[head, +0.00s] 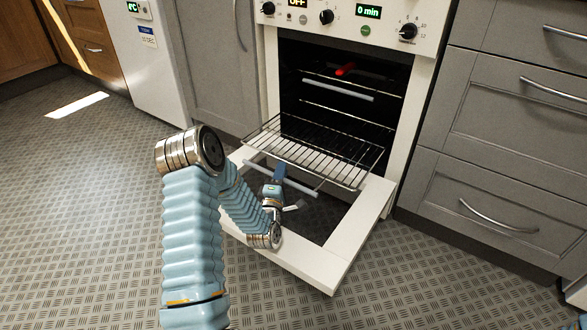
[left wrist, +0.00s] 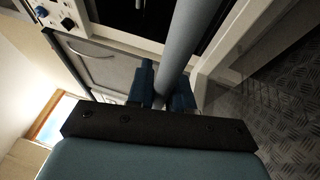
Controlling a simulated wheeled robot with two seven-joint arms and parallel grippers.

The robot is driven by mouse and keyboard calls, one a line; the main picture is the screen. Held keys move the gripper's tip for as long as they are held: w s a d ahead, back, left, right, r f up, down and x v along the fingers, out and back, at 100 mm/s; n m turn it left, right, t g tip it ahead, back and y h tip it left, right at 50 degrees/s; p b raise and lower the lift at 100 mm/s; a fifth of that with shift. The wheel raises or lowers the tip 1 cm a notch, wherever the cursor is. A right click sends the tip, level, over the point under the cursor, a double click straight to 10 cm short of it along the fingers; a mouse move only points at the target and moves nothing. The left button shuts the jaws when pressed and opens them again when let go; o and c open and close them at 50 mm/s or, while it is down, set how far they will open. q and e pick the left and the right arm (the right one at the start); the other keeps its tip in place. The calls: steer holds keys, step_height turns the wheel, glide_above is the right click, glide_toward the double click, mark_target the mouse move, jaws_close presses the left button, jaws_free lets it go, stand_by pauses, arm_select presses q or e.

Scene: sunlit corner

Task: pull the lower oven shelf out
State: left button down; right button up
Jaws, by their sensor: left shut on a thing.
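The lower oven shelf (head: 318,150) is a wire rack that sticks well out of the oven, over the lowered oven door (head: 333,262). A pale grey bar (head: 305,190) runs along below its front edge. My left gripper (head: 279,172) is at this bar, under the shelf's front. In the left wrist view the grey bar (left wrist: 181,45) passes between the blue fingers of my left gripper (left wrist: 165,88), which are shut on it. The fingertips are partly hidden in the head view. My right gripper is not in view.
The upper shelf (head: 338,89) with its own bar stays inside the oven, with a small red thing (head: 345,69) above it. Grey drawers (head: 500,150) stand to the right and a grey cupboard (head: 216,60) to the left. The patterned floor (head: 80,220) at left is clear.

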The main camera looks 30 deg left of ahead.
arm_select(q)
steer(key=shift+s, duration=1.1)
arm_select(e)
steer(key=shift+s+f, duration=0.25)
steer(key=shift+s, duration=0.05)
arm_select(q)
steer(key=c, duration=1.1)
jaws_free()
steer(key=v, duration=1.1)
steer(key=shift+s+f, duration=0.25)
steer(key=shift+s, duration=0.05)
steer(key=shift+s+d+f, duration=0.2)
steer(key=shift+s+d, duration=0.05)
steer(key=shift+s, duration=0.25)
steer(key=shift+s+d+r, duration=0.15)
steer(key=shift+s, duration=0.3)
